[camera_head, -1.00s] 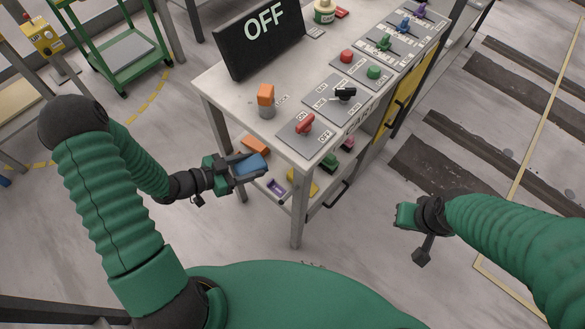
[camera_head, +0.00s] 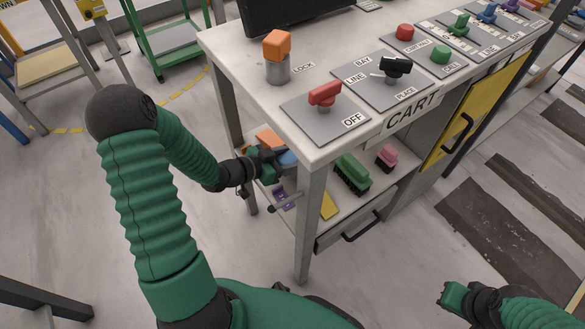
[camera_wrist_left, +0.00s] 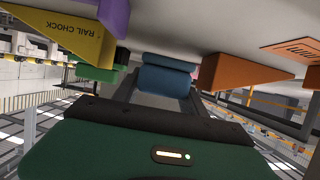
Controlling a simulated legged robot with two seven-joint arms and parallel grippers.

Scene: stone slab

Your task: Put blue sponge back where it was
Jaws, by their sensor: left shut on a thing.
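The blue sponge (camera_head: 287,158) is between the fingers of my left gripper (camera_head: 278,163), at the cart's lower shelf (camera_head: 345,207), below the worktop. In the left wrist view the sponge (camera_wrist_left: 167,76) sits between the dark fingers, close to the pale shelf surface; I cannot tell whether it touches it. An orange wedge (camera_wrist_left: 245,70) is beside it on the right, and a yellow rail chock (camera_wrist_left: 62,36) is on the left. My right gripper (camera_head: 455,296) is low at the right, away from the cart; its fingers are not clear.
The worktop (camera_head: 240,50) overhangs the shelf, and a front leg (camera_head: 308,225) stands just right of my left gripper. A purple item (camera_head: 281,197), a green brush (camera_head: 352,172) and a pink brush (camera_head: 387,157) are on the shelf. A drawer (camera_head: 350,225) is below.

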